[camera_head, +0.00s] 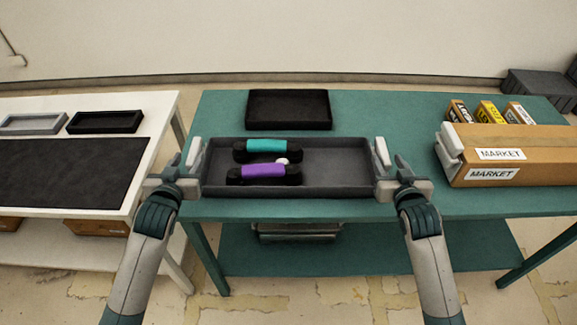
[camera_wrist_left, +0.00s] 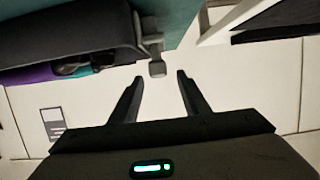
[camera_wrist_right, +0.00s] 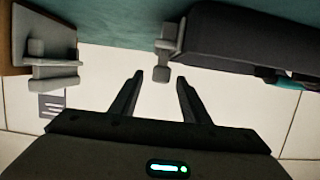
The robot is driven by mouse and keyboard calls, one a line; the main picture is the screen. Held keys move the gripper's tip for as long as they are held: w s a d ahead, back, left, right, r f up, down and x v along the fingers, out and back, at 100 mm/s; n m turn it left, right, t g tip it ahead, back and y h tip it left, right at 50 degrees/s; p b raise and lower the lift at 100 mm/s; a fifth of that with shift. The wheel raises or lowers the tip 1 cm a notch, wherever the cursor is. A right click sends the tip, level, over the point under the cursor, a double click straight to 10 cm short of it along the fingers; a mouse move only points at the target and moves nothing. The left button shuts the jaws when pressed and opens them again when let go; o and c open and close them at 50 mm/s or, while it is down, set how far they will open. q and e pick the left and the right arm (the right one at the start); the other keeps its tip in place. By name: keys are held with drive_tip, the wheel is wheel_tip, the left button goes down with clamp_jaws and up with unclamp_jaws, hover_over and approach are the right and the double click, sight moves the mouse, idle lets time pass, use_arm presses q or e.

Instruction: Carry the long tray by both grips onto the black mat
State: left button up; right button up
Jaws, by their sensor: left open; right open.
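The long dark grey tray (camera_head: 340,172) lies flat on the teal table, holding a teal handset (camera_head: 273,145), a purple handset (camera_head: 263,171) and a small white round thing (camera_head: 282,161). Its pale left grip (camera_head: 195,152) and right grip (camera_head: 382,152) stick out at its ends. My left gripper (camera_wrist_left: 159,77) is open, with the left grip (camera_wrist_left: 157,68) just ahead of its fingertips. My right gripper (camera_wrist_right: 159,77) is open, with the right grip (camera_wrist_right: 161,73) close to its fingertips. Neither gripper holds anything. The black mat (camera_head: 70,172) lies bare on the white table at left.
A gap separates the white table (camera_head: 165,105) from the teal table (camera_head: 210,120). Grey and black small trays stand behind the mat. A black tray (camera_head: 289,110) lies behind the long tray. A cardboard MARKET box (camera_head: 510,155) and several small boxes stand at right.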

sight(193, 151)
use_arm(q)
drive_tip(key=shift+x, duration=2.85)
use_arm(e)
drive_tip(key=shift+x, duration=2.85)
use_arm(q)
drive_tip(key=shift+c, duration=0.3)
use_arm(e)
drive_tip(key=shift+c, duration=0.3)
use_arm(q)
clamp_jaws()
use_arm(e)
clamp_jaws()
use_arm(q)
drive_tip(key=shift+r, duration=0.1)
use_arm(e)
drive_tip(key=shift+r, duration=0.1)
